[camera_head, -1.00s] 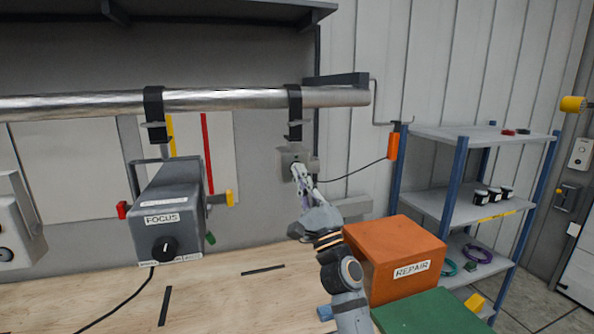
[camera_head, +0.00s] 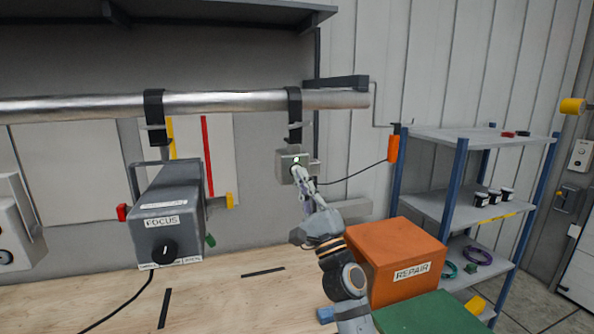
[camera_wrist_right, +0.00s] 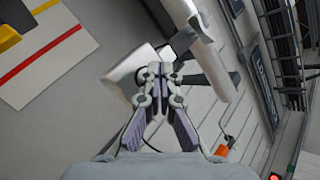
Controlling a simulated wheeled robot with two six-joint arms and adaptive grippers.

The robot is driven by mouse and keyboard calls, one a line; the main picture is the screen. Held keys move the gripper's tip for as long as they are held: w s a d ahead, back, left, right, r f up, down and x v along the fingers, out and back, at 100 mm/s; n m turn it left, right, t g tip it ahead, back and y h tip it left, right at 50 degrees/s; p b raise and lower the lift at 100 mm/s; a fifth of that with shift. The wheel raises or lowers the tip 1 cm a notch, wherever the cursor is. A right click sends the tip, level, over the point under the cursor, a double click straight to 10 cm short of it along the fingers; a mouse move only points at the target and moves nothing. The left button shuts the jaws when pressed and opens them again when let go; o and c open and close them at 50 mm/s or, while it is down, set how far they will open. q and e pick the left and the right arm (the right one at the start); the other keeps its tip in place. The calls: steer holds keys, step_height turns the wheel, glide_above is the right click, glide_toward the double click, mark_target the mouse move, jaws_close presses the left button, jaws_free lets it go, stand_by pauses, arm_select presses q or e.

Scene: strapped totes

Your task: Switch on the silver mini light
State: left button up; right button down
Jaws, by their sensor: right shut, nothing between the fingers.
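The silver mini light (camera_head: 285,164) is a small grey box hanging by a black strap from the metal pipe. A small bright, greenish-white spot shows on its front in the head view. My right gripper (camera_head: 298,177) is shut and empty, its tips just in front of the light's lower front. I cannot tell whether they touch it. In the right wrist view my right gripper (camera_wrist_right: 160,70) has its fingertips together, overlapping the pale body of the light (camera_wrist_right: 128,72). My left gripper is not in view.
A dark grey FOCUS box (camera_head: 170,222) with a black knob hangs left. The metal pipe (camera_head: 225,101) runs above. An orange REPAIR box (camera_head: 393,250) stands near my right arm. A cable runs from the light to an orange piece (camera_head: 393,148). Shelves (camera_head: 470,205) stand right.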

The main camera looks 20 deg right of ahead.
steer(key=shift+s, duration=0.2)
steer(key=shift+s+p, duration=0.7)
steer(key=shift+s, duration=1.7)
